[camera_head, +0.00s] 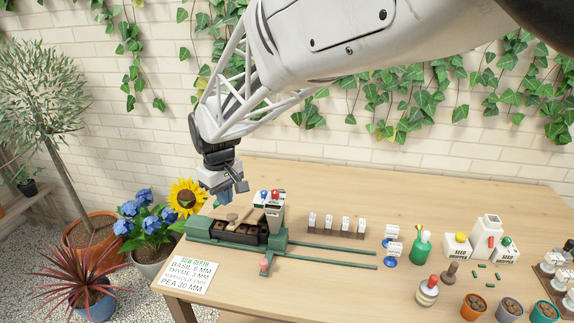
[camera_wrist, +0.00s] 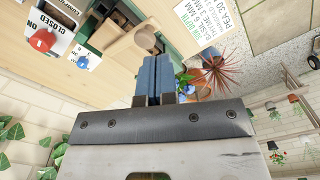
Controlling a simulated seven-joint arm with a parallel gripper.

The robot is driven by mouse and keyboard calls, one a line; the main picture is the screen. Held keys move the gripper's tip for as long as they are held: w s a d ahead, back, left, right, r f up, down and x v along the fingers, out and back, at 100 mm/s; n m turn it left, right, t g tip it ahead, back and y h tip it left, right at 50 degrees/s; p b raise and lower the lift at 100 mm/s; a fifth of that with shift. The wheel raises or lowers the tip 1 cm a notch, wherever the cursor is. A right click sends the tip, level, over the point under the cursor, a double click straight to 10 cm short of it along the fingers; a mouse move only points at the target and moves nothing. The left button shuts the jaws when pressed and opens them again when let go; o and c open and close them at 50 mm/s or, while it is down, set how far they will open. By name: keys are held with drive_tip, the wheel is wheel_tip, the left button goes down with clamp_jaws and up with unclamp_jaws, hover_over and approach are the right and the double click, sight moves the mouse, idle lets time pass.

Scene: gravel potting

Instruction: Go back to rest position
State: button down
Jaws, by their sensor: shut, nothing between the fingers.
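My gripper (camera_head: 233,187) hangs above the left part of the wooden table (camera_head: 330,188), over the green sowing machine (camera_head: 210,229). In the wrist view the two blue fingers of my gripper (camera_wrist: 153,75) are together with nothing between them. The machine's wooden lever or paddle (camera_head: 240,214) is below the fingers. It also shows in the wrist view as a round wooden knob (camera_wrist: 145,37) close beyond the fingertips. I cannot tell from these views whether the fingers touch it.
A hopper with red and blue knobs (camera_head: 270,200) stands right of the gripper. Green rails (camera_head: 330,250) run right. Bottles, a white seed dropper (camera_head: 486,236) and pots (camera_head: 474,307) fill the right side. A sow-depth card (camera_head: 188,275) lies front left. A brick wall (camera_head: 300,145) stands behind.

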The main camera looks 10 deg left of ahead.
drive_tip(key=shift+d+r, duration=0.1)
idle(0.3)
drive_tip(key=s+d+r+m, duration=0.2)
drive_tip(key=d, duration=0.7)
drive_tip(key=s+d+r+m+t, duration=0.1)
drive_tip(key=s+d+r+m, duration=0.15)
drive_tip(key=d, duration=0.65)
drive_tip(key=s+d+r+m, duration=0.1)
drive_tip(key=d+r+m, duration=0.15)
drive_tip(key=d, duration=0.75)
drive_tip(key=s+d+f+m+t, duration=0.1)
drive_tip(key=s+d+m, duration=0.4)
drive_tip(key=s+d, duration=1.1)
drive_tip(key=shift+s+d+f+t, duration=0.25)
drive_tip(key=shift+d+t, duration=0.05)
drive_tip(key=shift+d, duration=0.5)
